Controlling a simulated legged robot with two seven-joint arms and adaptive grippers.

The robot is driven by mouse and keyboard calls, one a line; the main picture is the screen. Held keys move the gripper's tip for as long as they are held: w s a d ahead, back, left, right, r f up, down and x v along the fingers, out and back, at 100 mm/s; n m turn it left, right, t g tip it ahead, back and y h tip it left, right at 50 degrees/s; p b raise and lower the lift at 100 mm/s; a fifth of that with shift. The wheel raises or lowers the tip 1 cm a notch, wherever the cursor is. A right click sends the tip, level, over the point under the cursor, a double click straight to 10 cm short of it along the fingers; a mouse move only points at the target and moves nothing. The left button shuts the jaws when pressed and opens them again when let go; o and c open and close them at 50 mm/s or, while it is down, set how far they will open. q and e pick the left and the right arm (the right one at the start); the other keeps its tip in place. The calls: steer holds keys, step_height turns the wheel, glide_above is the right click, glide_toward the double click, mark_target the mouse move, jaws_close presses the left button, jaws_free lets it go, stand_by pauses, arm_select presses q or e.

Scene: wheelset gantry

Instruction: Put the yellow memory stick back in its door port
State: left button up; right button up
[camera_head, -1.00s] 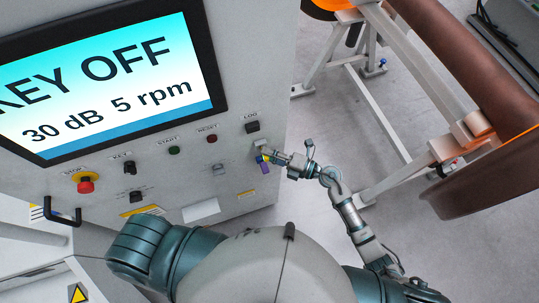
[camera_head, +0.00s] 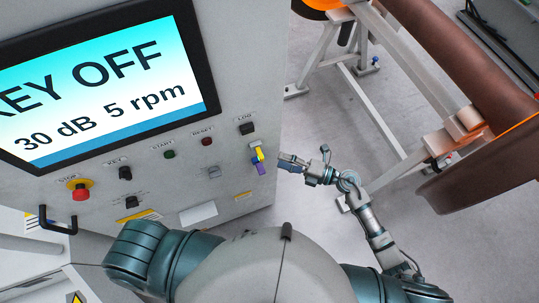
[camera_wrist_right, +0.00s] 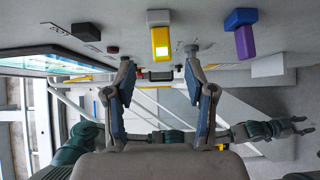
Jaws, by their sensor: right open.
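The yellow memory stick (camera_head: 258,153) stands out from a grey port block on the grey cabinet door, below the LOG switch. In the right wrist view the yellow stick (camera_wrist_right: 160,43) shows a bright end and meets the grey block (camera_wrist_right: 159,18); how deep it sits I cannot tell. My right gripper (camera_head: 281,162) is to the right of the stick, apart from it. In the wrist view its two fingers (camera_wrist_right: 160,74) are spread with nothing between them, and the stick is beyond the tips. My left gripper (camera_wrist_right: 297,123) shows small at the far right, its fingers unclear.
A purple stick (camera_head: 262,168) in a blue block sits just below the yellow one; it also shows in the wrist view (camera_wrist_right: 244,42). Switches, buttons and a red stop knob (camera_head: 81,192) line the door. Free floor lies right of the cabinet, before the gantry frame (camera_head: 370,110).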

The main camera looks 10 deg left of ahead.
steer(key=d, duration=0.4)
steer(key=shift+s+d, duration=0.35)
steer(key=shift+d, duration=0.05)
steer(key=shift+a, duration=0.1)
